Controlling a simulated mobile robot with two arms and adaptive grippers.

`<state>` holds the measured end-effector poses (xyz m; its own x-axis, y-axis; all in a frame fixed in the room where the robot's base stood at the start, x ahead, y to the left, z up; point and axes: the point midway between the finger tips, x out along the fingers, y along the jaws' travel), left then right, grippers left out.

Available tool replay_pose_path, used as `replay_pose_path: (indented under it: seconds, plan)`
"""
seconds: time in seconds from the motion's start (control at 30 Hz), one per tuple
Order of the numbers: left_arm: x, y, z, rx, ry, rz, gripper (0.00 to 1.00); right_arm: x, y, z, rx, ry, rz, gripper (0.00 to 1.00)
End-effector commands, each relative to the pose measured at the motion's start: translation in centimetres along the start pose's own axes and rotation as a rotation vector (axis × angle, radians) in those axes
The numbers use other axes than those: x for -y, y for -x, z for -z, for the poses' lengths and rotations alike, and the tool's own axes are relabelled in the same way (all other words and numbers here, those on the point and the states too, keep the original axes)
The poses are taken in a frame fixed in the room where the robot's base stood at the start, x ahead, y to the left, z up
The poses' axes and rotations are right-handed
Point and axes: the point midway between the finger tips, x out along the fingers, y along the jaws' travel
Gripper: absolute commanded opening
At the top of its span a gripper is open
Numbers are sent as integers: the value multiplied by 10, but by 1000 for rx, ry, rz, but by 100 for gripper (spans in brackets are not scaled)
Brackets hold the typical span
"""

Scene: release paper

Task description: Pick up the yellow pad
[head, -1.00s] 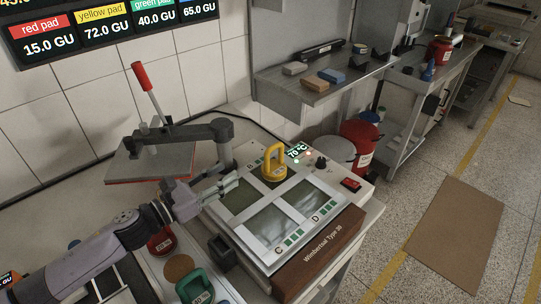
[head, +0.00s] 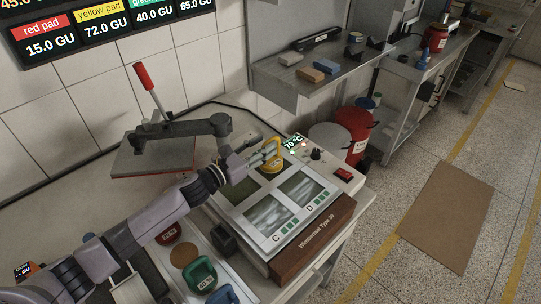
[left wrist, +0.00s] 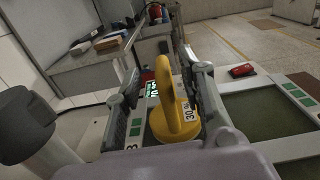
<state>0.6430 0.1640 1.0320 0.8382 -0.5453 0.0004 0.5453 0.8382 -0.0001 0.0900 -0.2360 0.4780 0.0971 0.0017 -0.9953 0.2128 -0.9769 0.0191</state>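The yellow pad (head: 274,159), a round base with an upright loop handle, stands on the back of the white heating press (head: 250,236) beside the temperature display. It also shows in the left wrist view (left wrist: 172,105) with a label reading 30. My left gripper (head: 262,156) is at the pad in the head view and partly covers it. In the left wrist view my left gripper (left wrist: 165,95) is open, with one finger on each side of the handle. A gap shows on the left side; contact on the right is unclear. My right gripper is not in view.
A raised press plate (head: 155,160) with a red-handled lever stands behind my left arm. Red (head: 169,232), green (head: 199,275) and blue (head: 224,295) pads are on the near bench. A red switch (head: 343,174) lies right of the yellow pad.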

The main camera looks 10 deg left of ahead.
Motion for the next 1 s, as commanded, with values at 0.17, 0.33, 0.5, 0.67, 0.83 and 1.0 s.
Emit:
replay_pose_path:
  seconds: [0.17,0.33,0.5,0.67,0.83,1.0]
  plan:
    - [2,-25,-4,1,2,0,36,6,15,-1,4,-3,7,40]
    - [2,-34,-2,0,1,2,36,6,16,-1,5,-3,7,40]
    - [2,-34,-1,-1,0,2,36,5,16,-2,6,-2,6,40]
    - [2,-34,-1,-1,0,2,28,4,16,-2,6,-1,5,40]
    - [2,-34,-1,-1,0,2,16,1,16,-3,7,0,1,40]
    - [2,-34,-1,-1,0,2,5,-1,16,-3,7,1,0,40]
